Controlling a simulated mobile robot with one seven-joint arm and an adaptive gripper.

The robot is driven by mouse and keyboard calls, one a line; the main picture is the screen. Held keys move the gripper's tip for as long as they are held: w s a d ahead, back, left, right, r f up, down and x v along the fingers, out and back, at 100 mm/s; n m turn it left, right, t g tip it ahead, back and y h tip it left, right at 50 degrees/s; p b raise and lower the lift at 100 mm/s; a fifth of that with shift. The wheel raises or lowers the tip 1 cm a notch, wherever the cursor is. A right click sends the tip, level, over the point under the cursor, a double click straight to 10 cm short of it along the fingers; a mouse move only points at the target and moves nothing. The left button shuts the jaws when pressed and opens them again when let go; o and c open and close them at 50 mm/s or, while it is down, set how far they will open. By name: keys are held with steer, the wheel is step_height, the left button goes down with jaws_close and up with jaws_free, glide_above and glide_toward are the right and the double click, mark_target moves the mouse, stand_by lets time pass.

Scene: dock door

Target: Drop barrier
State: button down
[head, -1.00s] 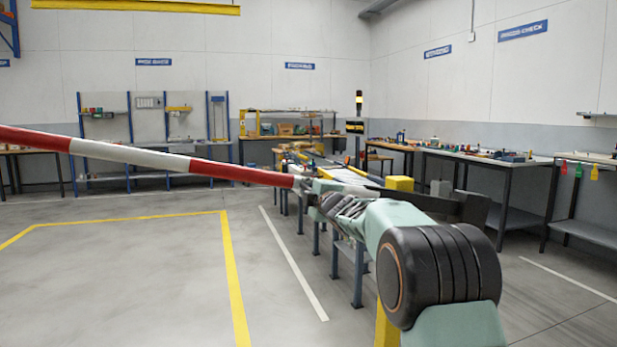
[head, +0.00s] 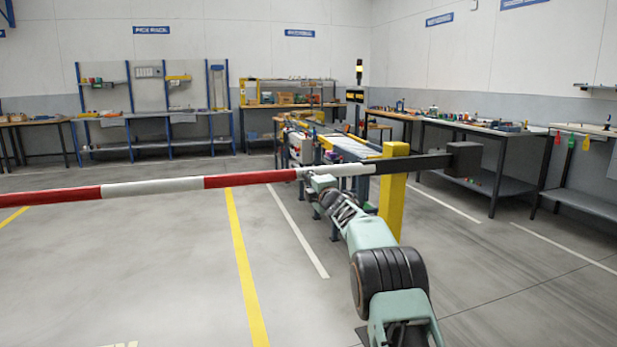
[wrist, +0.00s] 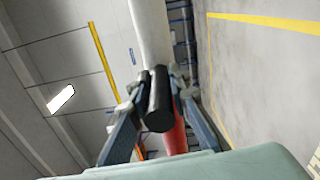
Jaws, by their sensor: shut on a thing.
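The barrier arm (head: 150,187) is a long pole in red and white bands. In the head view it runs nearly level from the left edge to the yellow post (head: 393,190). A dark bar with a block-shaped counterweight (head: 463,160) extends past the post on the right. My gripper (head: 318,180) is at the pole's post end, and its fingers are partly hidden there. In the wrist view my gripper (wrist: 158,105) is shut on a black grip (wrist: 158,100), with the white and red pole (wrist: 152,35) just behind it.
Workbenches stand along the back wall (head: 160,130) and along the right wall (head: 490,135). A conveyor-like table (head: 340,145) stands behind the post. The floor (head: 150,260) around the yellow line on the left is open.

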steer(key=shift+d+f, duration=0.1)
steer(key=shift+f, duration=0.4)
steer(key=c, duration=1.8)
jaws_free()
steer(key=shift+s+r, duration=0.1)
steer(key=shift+r, duration=0.05)
steer(key=shift+v, duration=5.9)
steer(key=shift+d, duration=0.1)
